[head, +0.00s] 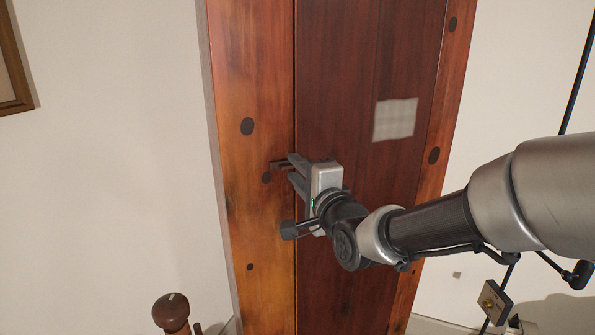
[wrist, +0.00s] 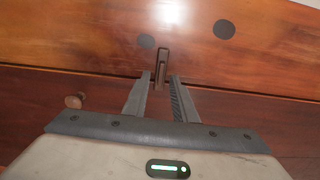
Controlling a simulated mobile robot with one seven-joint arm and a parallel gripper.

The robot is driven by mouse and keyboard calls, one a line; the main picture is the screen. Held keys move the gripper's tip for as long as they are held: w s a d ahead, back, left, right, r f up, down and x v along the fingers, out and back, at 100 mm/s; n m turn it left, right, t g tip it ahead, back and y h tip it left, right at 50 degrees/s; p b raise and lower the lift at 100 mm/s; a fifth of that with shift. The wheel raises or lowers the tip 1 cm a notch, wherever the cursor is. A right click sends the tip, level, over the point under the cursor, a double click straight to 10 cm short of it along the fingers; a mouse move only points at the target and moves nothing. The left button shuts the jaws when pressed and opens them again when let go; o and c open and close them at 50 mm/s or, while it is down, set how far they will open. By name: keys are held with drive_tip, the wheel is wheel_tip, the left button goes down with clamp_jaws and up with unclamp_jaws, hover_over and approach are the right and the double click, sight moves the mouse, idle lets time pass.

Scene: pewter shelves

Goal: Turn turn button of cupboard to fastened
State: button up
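The tall reddish-brown wooden cupboard (head: 365,60) fills the middle of the head view. Its turn button (head: 278,165) is a small dark bar on the lighter frame strip, lying roughly level near the seam with the darker door. It also shows in the wrist view (wrist: 162,58), pointing across the strip toward the seam. My gripper (head: 291,168) is at the button, and its fingers are apart. In the wrist view my gripper (wrist: 160,77) has one finger on each side of the button's near end, with visible gaps. Contact cannot be told.
A round wooden knob (wrist: 75,100) sits on the door beside my gripper. A turned wooden post (head: 171,312) stands at the lower left. A picture frame (head: 12,75) hangs at the upper left. The wall left of the cupboard is clear.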

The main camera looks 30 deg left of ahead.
drive_tip(key=p+v, duration=0.2)
drive_tip(key=v, duration=1)
drive_tip(key=shift+p, duration=0.35)
